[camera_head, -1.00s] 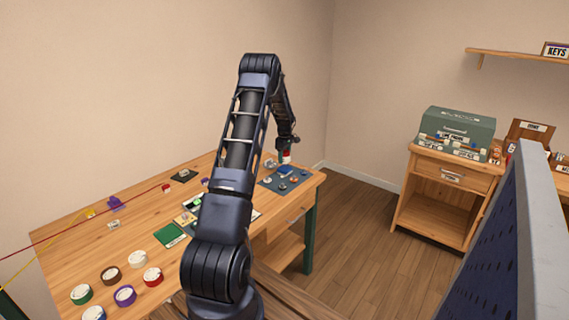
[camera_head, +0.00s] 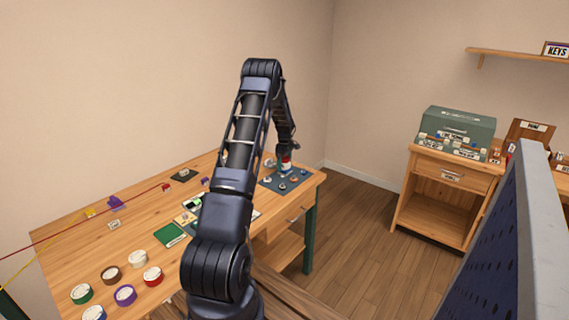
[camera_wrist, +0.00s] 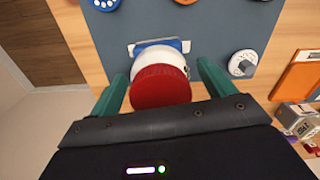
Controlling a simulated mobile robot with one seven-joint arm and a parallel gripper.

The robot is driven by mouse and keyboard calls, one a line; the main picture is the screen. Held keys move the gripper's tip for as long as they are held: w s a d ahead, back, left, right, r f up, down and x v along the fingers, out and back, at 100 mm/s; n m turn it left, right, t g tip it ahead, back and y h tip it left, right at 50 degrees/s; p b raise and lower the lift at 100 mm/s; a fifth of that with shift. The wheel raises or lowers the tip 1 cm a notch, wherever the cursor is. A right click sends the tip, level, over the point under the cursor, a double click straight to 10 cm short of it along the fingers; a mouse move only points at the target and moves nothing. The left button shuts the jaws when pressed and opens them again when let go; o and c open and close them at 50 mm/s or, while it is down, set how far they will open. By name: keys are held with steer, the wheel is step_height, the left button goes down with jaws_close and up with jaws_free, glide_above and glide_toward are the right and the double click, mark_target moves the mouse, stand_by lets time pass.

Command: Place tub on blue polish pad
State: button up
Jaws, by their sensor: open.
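The tub, with a red lid and white body (camera_wrist: 160,88), stands over the blue polish pad (camera_wrist: 181,45) in the wrist view. Only the pad's far strip shows beyond the tub; the tub hides the rest, and their contact is hidden. My gripper (camera_wrist: 162,80) is open, with one green finger on each side of the tub and a visible gap at each. In the head view my gripper (camera_head: 285,168) is low over the dark mat, with the tub's red lid (camera_head: 286,159) showing at it.
The dark blue-grey mat (camera_wrist: 222,25) carries white dials, one close beyond the right finger (camera_wrist: 243,63). An orange-framed item (camera_wrist: 298,75) and a silver block (camera_wrist: 297,118) lie to the right. Several coloured rolls (camera_head: 125,295) stand at the table's near left.

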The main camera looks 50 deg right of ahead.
steer(key=shift+r, duration=0.1)
step_height(320, 180, up, 12)
steer(key=shift+r, duration=0.1)
stand_by(0.4)
steer(key=w+a+r, duration=0.5)
steer(key=a+r, duration=0.2)
steer(key=a, duration=0.3)
steer(key=w+a+r, duration=0.5)
steer(key=a+r, duration=0.2)
steer(key=a, duration=0.3)
steer(key=a+r+t+h, duration=0.1)
steer(key=a+r, duration=0.3)
steer(key=a, duration=0.5)
steer(key=a+r+t, duration=0.1)
steer(key=a+r, duration=0.4)
steer(key=a, duration=0.5)
steer(key=s+a+r+m+t, duration=0.15)
steer(key=s+a, duration=0.25)
steer(key=a, duration=0.6)
steer(key=s+a+r+n+g, duration=0.1)
steer(key=s+a+r, duration=0.25)
steer(key=a, duration=0.55)
steer(key=s+a+f+t, duration=0.1)
steer(key=s+a+f, duration=0.1)
steer(key=s+a, duration=0.5)
steer(key=s+a+f+m+t+y, duration=0.1)
steer(key=s+a+f, duration=0.2)
steer(key=s+a, duration=0.5)
steer(key=shift+s+f, duration=0.15)
steer(key=shift+s, duration=1.1)
